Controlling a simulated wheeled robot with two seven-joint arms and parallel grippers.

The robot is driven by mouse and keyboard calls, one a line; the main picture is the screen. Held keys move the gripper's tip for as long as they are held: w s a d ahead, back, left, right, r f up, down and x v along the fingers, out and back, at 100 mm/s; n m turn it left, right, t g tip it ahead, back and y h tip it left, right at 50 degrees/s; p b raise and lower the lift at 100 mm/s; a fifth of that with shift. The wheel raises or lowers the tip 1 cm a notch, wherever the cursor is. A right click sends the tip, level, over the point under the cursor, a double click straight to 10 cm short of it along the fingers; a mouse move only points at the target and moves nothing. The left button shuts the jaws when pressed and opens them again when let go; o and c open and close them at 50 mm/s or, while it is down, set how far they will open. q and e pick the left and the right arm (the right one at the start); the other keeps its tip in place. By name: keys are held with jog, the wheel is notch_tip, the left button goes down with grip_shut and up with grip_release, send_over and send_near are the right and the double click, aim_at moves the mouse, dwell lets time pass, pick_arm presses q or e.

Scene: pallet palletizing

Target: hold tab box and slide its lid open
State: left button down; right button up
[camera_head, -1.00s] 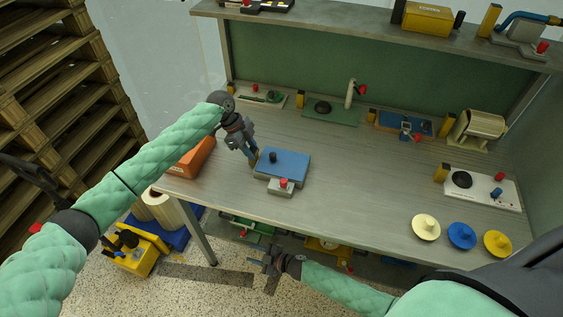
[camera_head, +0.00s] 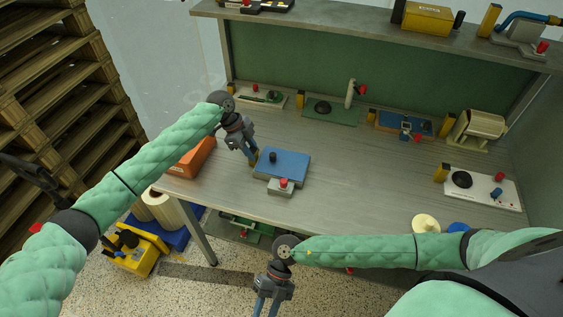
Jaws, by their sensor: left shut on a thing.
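The tab box (camera_head: 290,162) lies on the workbench, left of its middle. It has a flat blue top with a black knob (camera_head: 273,157) and a small yellowish tab at its left edge. A light grey block with a red button (camera_head: 281,187) sits at its front edge. My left gripper (camera_head: 254,159) points down at the left edge of the box and is shut on the tab, which its fingers mostly hide. My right gripper (camera_head: 267,306) is open and empty, pointing down in front of the bench and below its top.
An orange bin (camera_head: 191,158) stands at the bench's left edge. A white panel with a black knob (camera_head: 482,188) and a cream knob disc (camera_head: 425,222) lie on the right. My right forearm crosses the bench's front edge. The bench middle is clear.

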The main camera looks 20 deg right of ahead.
jog(key=w+d+r+n+t+h, duration=0.1)
jog(key=w+d+r+n+h, duration=0.3)
jog(key=w+r, duration=0.5)
jog(key=w+d+r+n+t+h, duration=0.2)
jog(key=w+d+r+n+h, duration=0.1)
jog(key=w+r+n, duration=0.6)
notch_tip(320, 180, up, 7)
jog(key=m+t, duration=0.5)
jog(key=t, duration=0.1)
send_over(273, 154)
jog(key=shift+h, duration=0.3)
jog(key=shift+f, duration=3.5)
jog(key=shift+c, duration=0.4)
jog(key=c, duration=0.7)
